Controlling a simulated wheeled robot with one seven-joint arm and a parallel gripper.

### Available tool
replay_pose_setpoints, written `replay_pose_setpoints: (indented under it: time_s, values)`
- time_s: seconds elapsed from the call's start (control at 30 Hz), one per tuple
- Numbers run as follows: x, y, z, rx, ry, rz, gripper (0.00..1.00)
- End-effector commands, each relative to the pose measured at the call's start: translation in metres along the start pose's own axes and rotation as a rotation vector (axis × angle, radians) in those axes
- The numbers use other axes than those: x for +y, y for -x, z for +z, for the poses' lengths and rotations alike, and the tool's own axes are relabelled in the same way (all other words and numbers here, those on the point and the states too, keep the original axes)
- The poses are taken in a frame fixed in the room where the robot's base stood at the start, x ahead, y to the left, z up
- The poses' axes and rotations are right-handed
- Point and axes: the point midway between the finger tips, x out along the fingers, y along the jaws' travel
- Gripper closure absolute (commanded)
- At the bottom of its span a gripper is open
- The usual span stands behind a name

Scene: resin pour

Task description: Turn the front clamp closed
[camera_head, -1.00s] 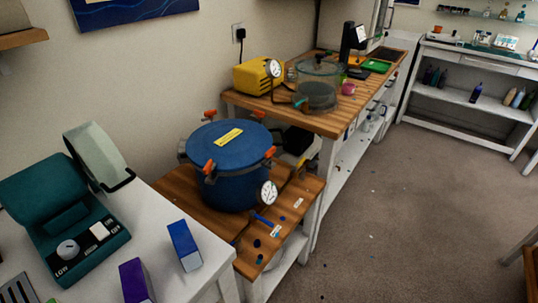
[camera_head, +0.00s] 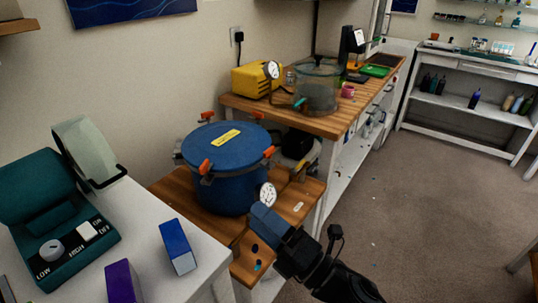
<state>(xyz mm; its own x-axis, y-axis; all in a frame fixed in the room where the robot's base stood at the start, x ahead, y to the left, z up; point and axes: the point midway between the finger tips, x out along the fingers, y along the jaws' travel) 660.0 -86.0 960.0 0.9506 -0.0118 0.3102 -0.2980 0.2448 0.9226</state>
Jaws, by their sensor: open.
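A blue pressure pot (camera_head: 238,190) with a blue lid (camera_head: 228,147) stands on a low wooden bench. I cannot tell for certain which is the front clamp, or how far each is turned. My gripper (camera_head: 260,213) is open, in front of the pot at its lower right, just below the white gauge (camera_head: 267,195). It is apart from the clamps and appears empty. My gripper hides part of the bench top.
The wooden bench (camera_head: 172,195) holds small fittings. At the left, a white table (camera_head: 140,225) carries a teal machine (camera_head: 60,220), a blue box (camera_head: 178,246) and a purple box (camera_head: 123,283). Behind are a yellow pump (camera_head: 252,80) and a clear chamber (camera_head: 316,92). Floor at the right is free.

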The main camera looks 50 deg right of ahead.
Motion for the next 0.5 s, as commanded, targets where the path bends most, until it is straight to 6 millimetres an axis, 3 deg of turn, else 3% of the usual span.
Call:
replay_pose_setpoints:
  time_s: [0.1, 0.23, 0.5]
  values:
    - [-0.030, -0.031, 0.036, 0.034, 0.300, 0.008, 0.19]
    - [-0.060, -0.058, 0.081, 0.091, 0.625, -0.016, 0.19]
    - [-0.109, -0.080, 0.185, 0.235, 1.158, -0.122, 0.19]
